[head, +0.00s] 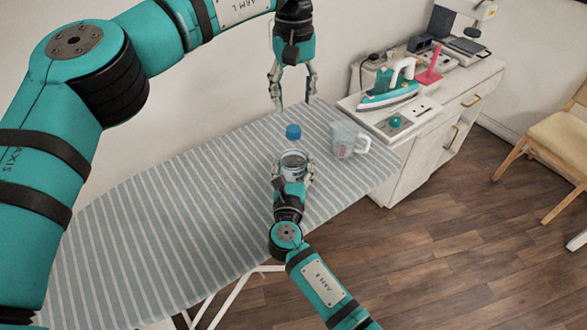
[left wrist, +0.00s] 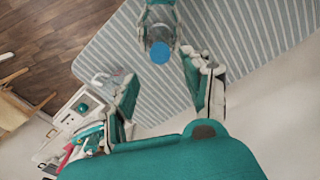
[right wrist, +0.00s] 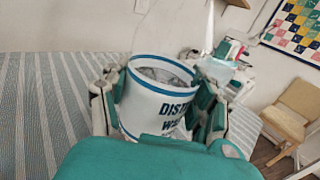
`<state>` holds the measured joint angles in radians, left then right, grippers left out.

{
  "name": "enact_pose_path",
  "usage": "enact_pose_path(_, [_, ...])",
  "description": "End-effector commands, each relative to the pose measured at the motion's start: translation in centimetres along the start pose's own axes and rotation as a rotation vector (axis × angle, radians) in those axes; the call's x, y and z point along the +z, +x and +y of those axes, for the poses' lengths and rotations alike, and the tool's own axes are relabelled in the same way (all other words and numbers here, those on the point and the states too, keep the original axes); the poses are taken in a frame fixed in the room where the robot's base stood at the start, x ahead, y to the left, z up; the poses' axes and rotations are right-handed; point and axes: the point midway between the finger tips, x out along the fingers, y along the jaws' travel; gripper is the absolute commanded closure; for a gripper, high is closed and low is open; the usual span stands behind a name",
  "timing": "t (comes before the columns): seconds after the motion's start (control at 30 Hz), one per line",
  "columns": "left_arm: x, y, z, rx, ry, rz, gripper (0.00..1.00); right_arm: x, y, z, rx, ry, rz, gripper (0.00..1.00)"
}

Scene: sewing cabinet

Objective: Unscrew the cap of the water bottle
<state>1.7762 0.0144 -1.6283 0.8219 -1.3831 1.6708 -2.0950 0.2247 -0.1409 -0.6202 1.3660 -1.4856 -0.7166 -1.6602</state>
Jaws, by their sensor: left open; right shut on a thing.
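The water bottle (head: 291,158) stands upright on the striped ironing board (head: 180,220), with its blue cap (head: 293,131) on top. The cap shows from above in the left wrist view (left wrist: 159,52). My right gripper (head: 292,170) is shut around the bottle's body. In the right wrist view the bottle's white label with blue lettering (right wrist: 158,108) sits between the fingers; the cap is out of that view. My left gripper (head: 292,98) is open and empty, pointing down above the cap, clear of it. Its spread fingers show in the left wrist view (left wrist: 163,98).
A clear measuring cup (head: 345,140) stands on the board right of the bottle. A teal iron (head: 386,90) and a sewing machine (head: 466,14) sit on the white cabinet (head: 425,132) behind. A wooden chair (head: 555,145) stands right. The board's left part is clear.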

Motion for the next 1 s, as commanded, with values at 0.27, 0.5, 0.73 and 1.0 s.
enact_pose_path(0.27, [0.0,0.0,0.0,0.0,0.005,0.0,0.5,0.0,0.0,0.0,-0.001,0.0,0.001,1.0])
enact_pose_path(0.5, [0.0,0.1,0.0,0.001,0.25,-0.002,0.5,-0.1,0.0,0.0,-0.001,0.0,0.001,1.0])
enact_pose_path(0.73, [0.0,1.1,0.0,-0.001,0.396,-0.002,0.5,-0.1,0.0,0.0,-0.001,-0.001,0.001,1.0])
enact_pose_path(1.0, [0.0,5.2,-0.1,-0.001,0.395,-0.002,0.5,-0.1,0.0,0.0,-0.001,-0.001,0.001,1.0])
